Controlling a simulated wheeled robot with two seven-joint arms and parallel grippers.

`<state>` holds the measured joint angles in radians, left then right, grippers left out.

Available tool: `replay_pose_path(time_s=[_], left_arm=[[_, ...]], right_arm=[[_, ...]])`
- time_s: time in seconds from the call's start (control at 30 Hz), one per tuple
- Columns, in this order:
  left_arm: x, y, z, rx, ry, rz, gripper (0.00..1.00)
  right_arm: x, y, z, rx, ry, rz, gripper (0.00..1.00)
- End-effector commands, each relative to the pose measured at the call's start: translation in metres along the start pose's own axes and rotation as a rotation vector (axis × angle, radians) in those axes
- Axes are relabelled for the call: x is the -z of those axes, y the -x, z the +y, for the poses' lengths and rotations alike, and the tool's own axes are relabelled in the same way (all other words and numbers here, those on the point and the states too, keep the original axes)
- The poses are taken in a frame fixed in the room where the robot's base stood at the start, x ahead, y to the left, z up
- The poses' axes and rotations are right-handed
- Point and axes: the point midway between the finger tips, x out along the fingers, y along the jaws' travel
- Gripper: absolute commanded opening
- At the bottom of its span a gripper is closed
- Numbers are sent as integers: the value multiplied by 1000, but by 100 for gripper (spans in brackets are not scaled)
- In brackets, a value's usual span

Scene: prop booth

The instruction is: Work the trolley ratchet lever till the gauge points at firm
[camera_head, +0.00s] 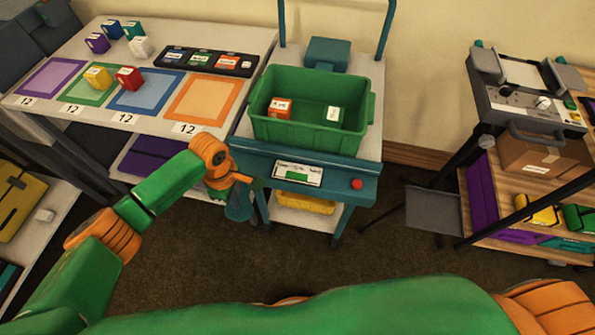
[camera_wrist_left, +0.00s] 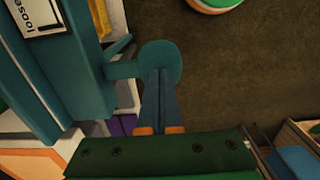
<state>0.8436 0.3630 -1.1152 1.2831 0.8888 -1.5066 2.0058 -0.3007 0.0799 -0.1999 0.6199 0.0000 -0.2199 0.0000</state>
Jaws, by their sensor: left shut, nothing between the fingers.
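The teal trolley (camera_head: 345,190) carries a white gauge panel (camera_head: 298,174) with a green patch on its front; its needle is too small to read. In the left wrist view the gauge panel (camera_wrist_left: 42,14) is cut off and upside down, with the word "loose" readable. The ratchet lever (camera_wrist_left: 160,58) shows there as a teal round end on a short bar from the trolley's side. My left gripper (camera_wrist_left: 160,78) is shut and empty, its fingertips overlapping the lever's round end; I cannot tell whether they touch. My right gripper is out of view.
A green crate (camera_head: 312,131) with small boxes sits on the trolley, above a red button (camera_head: 357,184). A table (camera_head: 225,32) with coloured squares and blocks stands left. A wooden shelf cart (camera_head: 520,175) stands right. Carpet between is partly clear.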

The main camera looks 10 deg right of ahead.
Motion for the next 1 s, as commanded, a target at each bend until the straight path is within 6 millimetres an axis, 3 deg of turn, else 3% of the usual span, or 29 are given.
replay_pose_path(time_s=[0.4, 1.0], left_arm=[[0, -1, 0, 0, 0, 0, 0], [0, -32, 0, 1, 0, 0, 0]], right_arm=[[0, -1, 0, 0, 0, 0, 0], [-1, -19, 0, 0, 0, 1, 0]])
